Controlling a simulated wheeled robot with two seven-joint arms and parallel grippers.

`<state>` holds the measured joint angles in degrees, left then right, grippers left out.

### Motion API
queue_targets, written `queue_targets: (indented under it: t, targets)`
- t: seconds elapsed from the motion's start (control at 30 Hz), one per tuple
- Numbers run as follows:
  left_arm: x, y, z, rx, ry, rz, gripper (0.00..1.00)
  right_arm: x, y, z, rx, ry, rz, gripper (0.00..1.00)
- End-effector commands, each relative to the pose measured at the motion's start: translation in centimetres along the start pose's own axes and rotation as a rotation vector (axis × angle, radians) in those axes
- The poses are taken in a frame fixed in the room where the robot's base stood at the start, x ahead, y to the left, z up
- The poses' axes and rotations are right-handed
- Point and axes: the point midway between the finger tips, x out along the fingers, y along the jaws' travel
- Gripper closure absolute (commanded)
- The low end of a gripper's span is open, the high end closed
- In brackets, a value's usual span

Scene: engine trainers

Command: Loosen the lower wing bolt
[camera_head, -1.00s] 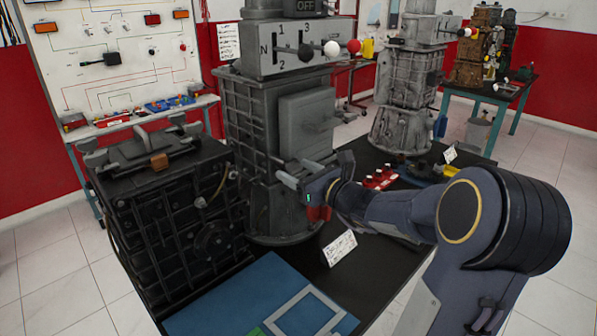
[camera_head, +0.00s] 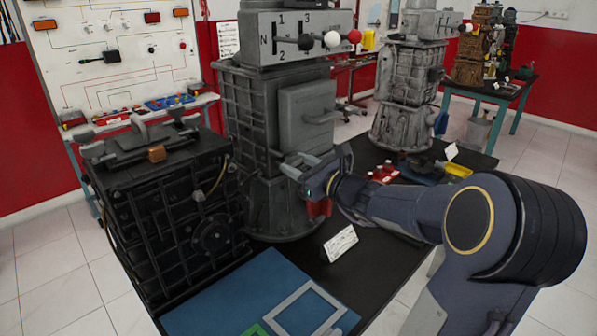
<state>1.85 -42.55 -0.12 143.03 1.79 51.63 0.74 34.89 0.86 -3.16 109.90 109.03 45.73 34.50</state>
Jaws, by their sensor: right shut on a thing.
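The grey trainer tower (camera_head: 241,117) stands in the middle, with a raised square panel (camera_head: 306,112) on its front. My right gripper (camera_head: 292,164) reaches in from the right at the tower's front, just below this panel. Its fingers point left, against the tower's lower part. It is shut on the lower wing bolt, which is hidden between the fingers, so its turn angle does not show. My left gripper is out of view.
A black ribbed engine block (camera_head: 160,215) stands close on the left. Red parts (camera_head: 384,173) and a yellow tray (camera_head: 459,170) lie behind my right arm.

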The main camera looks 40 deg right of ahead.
Motion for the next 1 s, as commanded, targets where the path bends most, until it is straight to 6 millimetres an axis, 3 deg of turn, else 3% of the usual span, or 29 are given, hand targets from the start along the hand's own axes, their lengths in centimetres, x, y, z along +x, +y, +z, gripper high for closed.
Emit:
queue_targets:
  t: [0.03,0.4,1.0]
  targets:
    - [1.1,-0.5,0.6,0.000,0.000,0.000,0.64,0.0,0.1,-0.6,-0.037,-0.004,-0.001,0.83]
    - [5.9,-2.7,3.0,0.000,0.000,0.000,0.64,0.0,0.1,-0.7,-0.377,-0.004,-0.001,0.83]
    - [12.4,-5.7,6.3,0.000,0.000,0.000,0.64,0.0,0.1,-0.6,-0.947,-0.002,-0.002,0.83]
